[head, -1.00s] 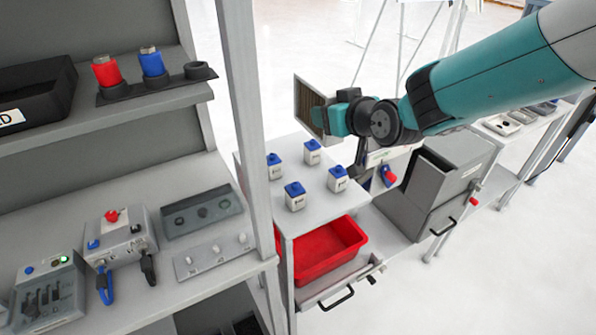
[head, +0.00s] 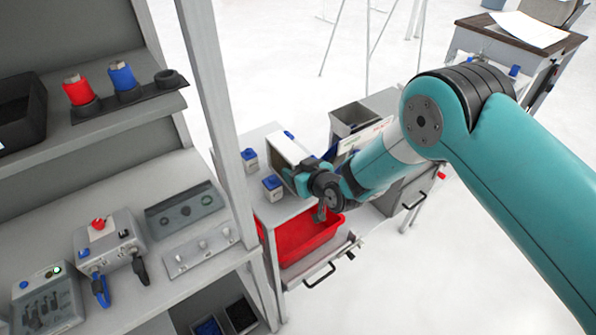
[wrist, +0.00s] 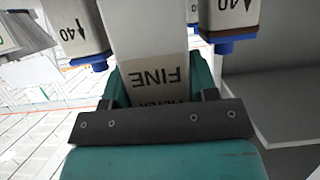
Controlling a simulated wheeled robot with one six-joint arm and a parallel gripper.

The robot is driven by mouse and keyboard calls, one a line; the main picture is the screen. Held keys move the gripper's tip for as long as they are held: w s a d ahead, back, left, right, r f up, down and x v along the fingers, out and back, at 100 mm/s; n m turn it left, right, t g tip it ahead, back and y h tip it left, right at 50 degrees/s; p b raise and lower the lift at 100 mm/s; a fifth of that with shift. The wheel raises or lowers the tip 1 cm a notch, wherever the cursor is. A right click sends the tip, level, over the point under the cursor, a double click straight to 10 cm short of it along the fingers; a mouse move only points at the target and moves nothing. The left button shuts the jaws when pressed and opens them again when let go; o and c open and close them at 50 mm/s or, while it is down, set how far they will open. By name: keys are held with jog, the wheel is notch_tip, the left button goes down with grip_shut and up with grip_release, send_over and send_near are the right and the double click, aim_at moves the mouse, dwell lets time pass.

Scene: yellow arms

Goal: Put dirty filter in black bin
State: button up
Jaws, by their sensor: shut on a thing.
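My gripper (head: 304,176) is shut on a filter (head: 286,152), a white-framed panel, above the small grey stand in the head view. In the wrist view the filter (wrist: 158,55) sits between the teal fingers (wrist: 160,88), its "FINE" label upside down. Its broad filter face is hidden from me now, so I cannot judge dirt. A black bin (head: 22,118) stands on the upper shelf at the far left, cut off by the picture edge and well away from my gripper. Small dark bins (head: 240,316) show low under the bench.
A red tray (head: 306,240) sits in the open drawer below. A shelf post (head: 215,80) stands between the filter and the black bin.

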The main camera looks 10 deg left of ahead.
jog(key=shift+f, duration=0.8)
jog(key=shift+f, duration=0.2)
jog(key=o, duration=0.7)
jog(key=shift+o, duration=0.2)
jog(key=shift+r, duration=0.1)
